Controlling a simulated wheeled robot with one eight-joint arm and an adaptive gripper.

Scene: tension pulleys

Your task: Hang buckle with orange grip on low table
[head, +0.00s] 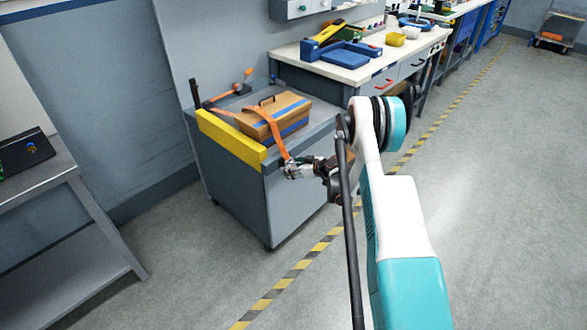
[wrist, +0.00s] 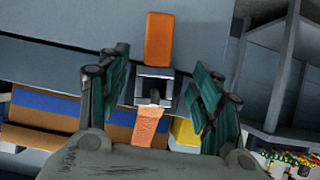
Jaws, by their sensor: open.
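The low table (head: 305,205) is a grey cabinet with a yellow bar along its left edge. An orange strap (head: 266,121) runs over a brown box on top and down past the table's front edge. In the wrist view, a grey metal buckle (wrist: 155,86) joins an orange grip (wrist: 160,40) to the strap (wrist: 148,128). My gripper (wrist: 157,78) is open, with one finger on each side of the buckle and visible gaps between. In the head view my gripper (head: 293,169) is at the strap's lower end by the table front and hides most of the buckle.
The brown box (head: 288,108) with a blue stripe sits on the low table. A piece with an orange end (head: 247,74) stands behind it. A workbench (head: 352,74) with blue trays is at the back, and a metal table (head: 50,185) is at left.

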